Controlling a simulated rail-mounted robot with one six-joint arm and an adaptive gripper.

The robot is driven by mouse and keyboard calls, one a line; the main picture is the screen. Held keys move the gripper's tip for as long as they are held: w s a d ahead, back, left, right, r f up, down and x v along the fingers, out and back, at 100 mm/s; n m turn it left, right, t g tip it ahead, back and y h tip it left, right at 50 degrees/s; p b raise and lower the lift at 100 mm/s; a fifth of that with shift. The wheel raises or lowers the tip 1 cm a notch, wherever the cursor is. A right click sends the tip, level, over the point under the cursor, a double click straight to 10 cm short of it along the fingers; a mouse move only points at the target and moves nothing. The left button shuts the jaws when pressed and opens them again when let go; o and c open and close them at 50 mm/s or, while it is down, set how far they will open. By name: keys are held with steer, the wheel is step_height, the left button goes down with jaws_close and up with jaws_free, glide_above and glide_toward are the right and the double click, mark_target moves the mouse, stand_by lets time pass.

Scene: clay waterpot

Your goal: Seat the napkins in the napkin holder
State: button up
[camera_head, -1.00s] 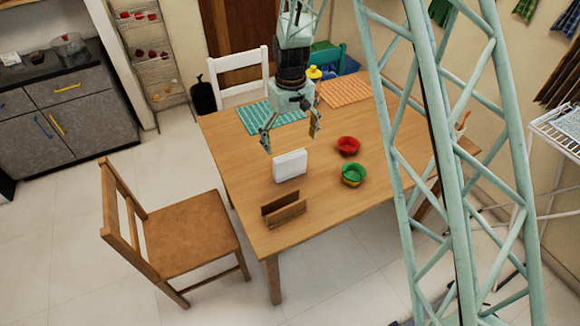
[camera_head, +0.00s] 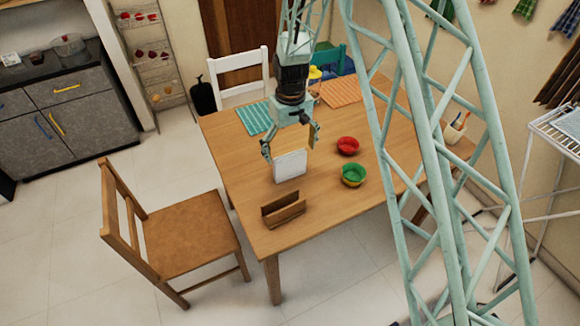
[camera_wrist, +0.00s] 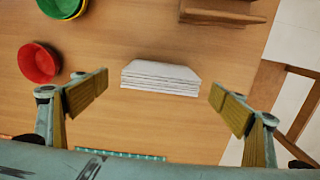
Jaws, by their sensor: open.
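The white napkins (camera_head: 290,165) stand upright as a stack on the wooden table. In the wrist view the napkins (camera_wrist: 160,78) lie ahead of and between my fingers, with clear space on each side. The brown wooden napkin holder (camera_head: 284,210) stands nearer the table's front edge; its slot looks empty. The holder (camera_wrist: 224,10) shows at the top of the wrist view, partly cut off. My gripper (camera_head: 290,152) is open and empty, just above and behind the napkins, pointing down. In the wrist view my gripper (camera_wrist: 158,97) has its fingers wide apart.
A red bowl (camera_head: 348,146) and a green bowl (camera_head: 354,172) with yellow below it stand right of the napkins. A teal placemat (camera_head: 255,118) and an orange placemat (camera_head: 340,92) lie at the back. A wooden chair (camera_head: 190,232) stands left. The table between napkins and holder is clear.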

mark_target(290, 166)
steer(key=shift+a+f, duration=0.1)
steer(key=shift+f, duration=2.4)
steer(key=shift+c, duration=0.5)
steer(key=c, duration=0.9)
